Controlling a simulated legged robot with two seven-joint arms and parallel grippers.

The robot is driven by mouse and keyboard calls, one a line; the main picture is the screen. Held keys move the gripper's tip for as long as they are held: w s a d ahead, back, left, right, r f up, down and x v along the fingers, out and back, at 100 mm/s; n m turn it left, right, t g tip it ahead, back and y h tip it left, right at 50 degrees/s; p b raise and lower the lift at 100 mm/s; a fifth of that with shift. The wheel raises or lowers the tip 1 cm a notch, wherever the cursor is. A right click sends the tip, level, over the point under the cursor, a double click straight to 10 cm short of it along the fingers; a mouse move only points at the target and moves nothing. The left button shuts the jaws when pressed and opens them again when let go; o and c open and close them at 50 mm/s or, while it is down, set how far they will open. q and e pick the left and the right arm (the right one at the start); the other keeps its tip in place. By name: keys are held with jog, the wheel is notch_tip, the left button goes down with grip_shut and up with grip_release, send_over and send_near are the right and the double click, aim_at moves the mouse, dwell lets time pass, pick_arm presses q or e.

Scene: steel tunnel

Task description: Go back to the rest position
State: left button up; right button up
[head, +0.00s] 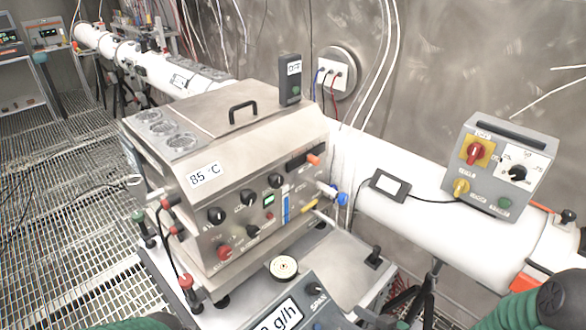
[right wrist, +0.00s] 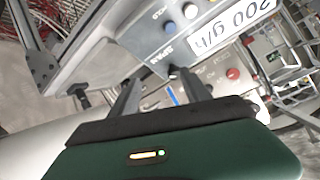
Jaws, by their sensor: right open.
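My right gripper (right wrist: 160,82) shows in the right wrist view with its two dark fingers apart and nothing between them. Beyond the fingers is the front of a grey control box (right wrist: 180,35) with knobs and a "200 g/h" label. In the head view, part of my green right arm (head: 512,312) comes in at the bottom right corner. A green part of my left arm (head: 135,323) shows at the bottom left edge. The left gripper is out of view.
A grey switch box (head: 500,165) sits on a white pipe (head: 400,215) at right. The grey "g/h" box (head: 310,300) is at the front.

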jog(key=s+d+m+g+h, duration=0.1)
jog(key=s+d+g+h, duration=0.15)
jog(key=d+h, duration=0.5)
jog(key=s+a+r+m+g, duration=0.1)
jog(key=s+r+m+g, duration=0.1)
jog(key=s, duration=0.6)
jog(key=shift+s+a+r+g, duration=0.3)
jog(key=shift+r+g, duration=0.2)
jog(key=shift+g, duration=0.85)
jog(key=shift+a, duration=0.25)
jog(key=shift+d, duration=0.1)
dwell(4.8)
